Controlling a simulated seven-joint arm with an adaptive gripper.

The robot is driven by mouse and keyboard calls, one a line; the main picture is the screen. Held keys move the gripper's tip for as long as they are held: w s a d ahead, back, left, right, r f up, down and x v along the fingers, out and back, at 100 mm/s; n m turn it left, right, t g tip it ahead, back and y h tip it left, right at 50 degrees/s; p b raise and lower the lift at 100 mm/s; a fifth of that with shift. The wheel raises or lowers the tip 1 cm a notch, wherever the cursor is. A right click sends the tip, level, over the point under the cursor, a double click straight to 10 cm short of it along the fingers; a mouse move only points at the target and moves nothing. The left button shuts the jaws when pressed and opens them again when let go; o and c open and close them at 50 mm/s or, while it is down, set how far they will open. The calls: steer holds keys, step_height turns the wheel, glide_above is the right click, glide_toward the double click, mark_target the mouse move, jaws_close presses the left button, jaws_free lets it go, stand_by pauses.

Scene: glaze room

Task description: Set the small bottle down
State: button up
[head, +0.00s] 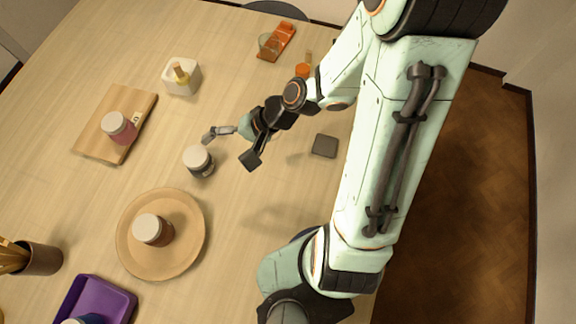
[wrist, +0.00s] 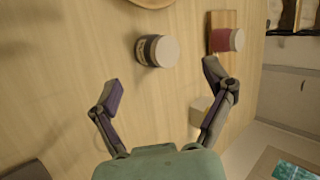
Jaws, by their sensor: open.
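A small dark jar-like bottle with a white lid (head: 199,168) stands upright on the bare table; it also shows in the wrist view (wrist: 148,51), ahead of the fingers, with a pale label. My gripper (head: 230,147) is open and empty, to the right of this bottle and apart from it. In the wrist view my gripper's fingers (wrist: 163,84) are spread wide with only table between them. A small orange bottle with a narrow neck (head: 303,71) stands at the back, partly hidden by my arm. I cannot tell which one the task names.
A board (head: 92,143) holds a pink jar (head: 122,134). A round wooden plate (head: 134,212) bears a brown jar (head: 160,232). A white square pot (head: 183,89), an orange tray (head: 284,37), a purple tray (head: 108,293), a brush cup (head: 43,262) and a dark square (head: 325,146) surround clear table.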

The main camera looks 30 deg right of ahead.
steer(key=s+d+r+n+g+h, duration=0.1)
steer(key=s+d+r+n+h, duration=0.1)
steer(key=s+r, duration=0.3)
steer(key=s+d+r+n+g+h, duration=0.2)
steer(key=s+r+n+h, duration=0.3)
steer(key=s, duration=0.4)
steer(key=shift+d+n, duration=0.3)
steer(key=shift+d, duration=0.45)
steer(key=shift+w, duration=0.1)
